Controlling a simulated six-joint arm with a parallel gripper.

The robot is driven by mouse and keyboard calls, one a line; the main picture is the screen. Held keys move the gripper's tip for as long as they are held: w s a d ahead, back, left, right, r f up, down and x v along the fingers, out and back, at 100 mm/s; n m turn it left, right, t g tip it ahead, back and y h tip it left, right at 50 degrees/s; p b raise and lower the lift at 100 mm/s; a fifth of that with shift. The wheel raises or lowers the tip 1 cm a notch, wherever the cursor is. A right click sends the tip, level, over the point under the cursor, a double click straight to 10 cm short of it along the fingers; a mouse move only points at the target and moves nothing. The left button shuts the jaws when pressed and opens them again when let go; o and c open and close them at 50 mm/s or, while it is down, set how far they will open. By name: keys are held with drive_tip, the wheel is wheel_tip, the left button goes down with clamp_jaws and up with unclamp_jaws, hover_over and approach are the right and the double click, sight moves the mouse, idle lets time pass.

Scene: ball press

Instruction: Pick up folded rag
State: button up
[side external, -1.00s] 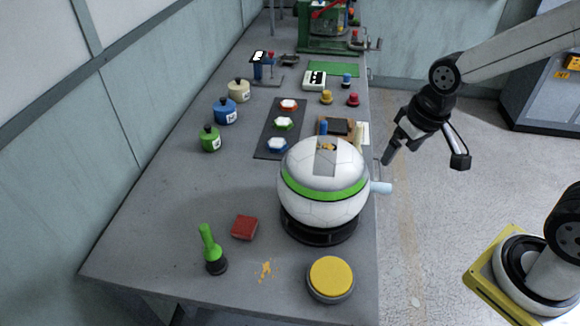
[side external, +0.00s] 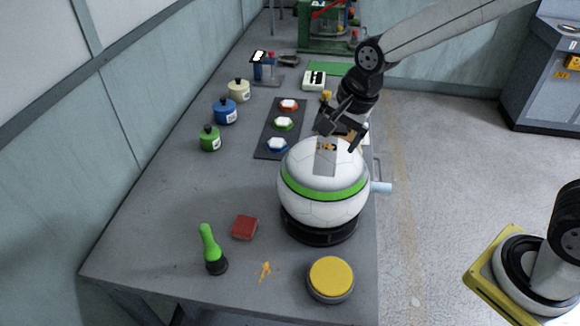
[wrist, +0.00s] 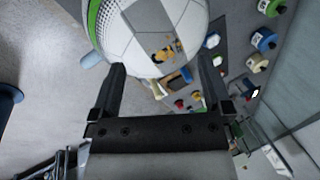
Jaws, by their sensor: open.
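The folded rag (side external: 245,227) appears to be the small dark red square lying flat on the grey table, between the green-handled tool and the ball's base in the side view. I do not make it out in the wrist view. My gripper (side external: 342,122) is over the far side of the white ball, well away from the rag and higher than it. In the wrist view my gripper (wrist: 162,85) has its two fingers spread wide, with nothing held between them. The ball's top shows beyond the fingers.
The large white ball (side external: 322,205) with a green band stands on a black base. A green-handled tool (side external: 211,248), a yellow button (side external: 331,277) and an orange smear (side external: 265,271) are near the rag. Several pots, including a blue one (side external: 225,112), line the wall side.

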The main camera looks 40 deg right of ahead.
drive_tip(key=w+a+f+m+y, duration=0.1)
drive_tip(key=w+a+m, duration=0.3)
drive_tip(key=a+m, duration=0.35)
drive_tip(key=w+a+f+m+y, duration=0.1)
drive_tip(key=w+a+m, duration=0.3)
drive_tip(key=a+m, duration=0.35)
wheel_tip(320, 180, down, 10)
drive_tip(key=shift+w, duration=0.15)
hover_over(244, 225)
drive_tip(key=s+d, duration=0.2)
wheel_tip(244, 225, down, 9)
drive_tip(key=shift+s+r, duration=0.1)
drive_tip(key=shift+r, duration=0.1)
drive_tip(key=shift+x, duration=0.9)
drive_tip(key=shift+x, duration=2.45)
